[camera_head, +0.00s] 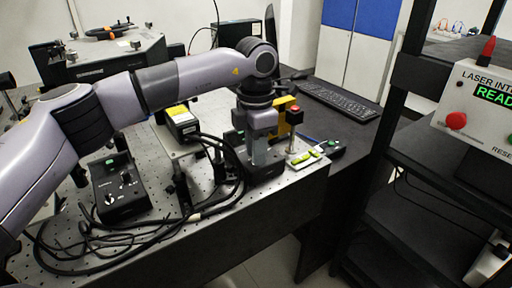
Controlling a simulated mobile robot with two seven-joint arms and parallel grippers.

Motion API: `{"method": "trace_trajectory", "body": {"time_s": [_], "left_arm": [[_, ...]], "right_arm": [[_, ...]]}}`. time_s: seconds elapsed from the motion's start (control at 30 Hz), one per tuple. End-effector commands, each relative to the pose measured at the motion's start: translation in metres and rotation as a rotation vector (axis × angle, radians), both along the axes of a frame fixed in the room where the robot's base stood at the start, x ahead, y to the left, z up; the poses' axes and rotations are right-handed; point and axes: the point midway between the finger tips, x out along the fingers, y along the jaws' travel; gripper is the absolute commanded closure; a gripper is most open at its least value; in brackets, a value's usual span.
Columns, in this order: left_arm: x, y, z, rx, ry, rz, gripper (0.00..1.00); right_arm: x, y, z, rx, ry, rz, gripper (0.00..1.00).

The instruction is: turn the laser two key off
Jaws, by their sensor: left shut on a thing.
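My left arm reaches across the bench from the left and its gripper (261,153) points down at a small black control box (268,174) near the bench's front right. The gripper is shut on a small part on top of this box, which appears to be the laser two key. The fingers hide the key, so I cannot tell its angle. A similar black control box (121,190) with a green light and small knobs stands farther left. My right gripper is out of view.
Black cables (130,243) loop along the bench's front. A keyboard (340,101) lies behind. The laser interlock panel (480,105) reads READY at the right.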

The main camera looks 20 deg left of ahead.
Motion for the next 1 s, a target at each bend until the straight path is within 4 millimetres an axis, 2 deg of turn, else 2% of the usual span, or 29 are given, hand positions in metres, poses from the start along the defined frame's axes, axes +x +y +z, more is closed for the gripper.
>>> {"method": "trace_trajectory", "body": {"time_s": [0.4, 0.93, 0.97, 1.0], "left_arm": [[0.0003, 0.0003, 0.0008, 0.001, -0.001, 0.173, 1.0], [0.0003, 0.0004, 0.0009, 0.0, -0.001, 0.193, 1.0], [0.0003, 0.0004, 0.0009, 0.0, -0.001, 0.193, 0.67], [0.0003, 0.0004, 0.0009, 0.0, -0.001, 0.193, 0.54]], "right_arm": [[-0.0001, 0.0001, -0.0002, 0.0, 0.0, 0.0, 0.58], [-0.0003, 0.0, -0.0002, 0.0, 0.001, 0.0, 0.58], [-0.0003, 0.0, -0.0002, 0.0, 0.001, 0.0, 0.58], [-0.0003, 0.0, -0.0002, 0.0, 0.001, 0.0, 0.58]]}}
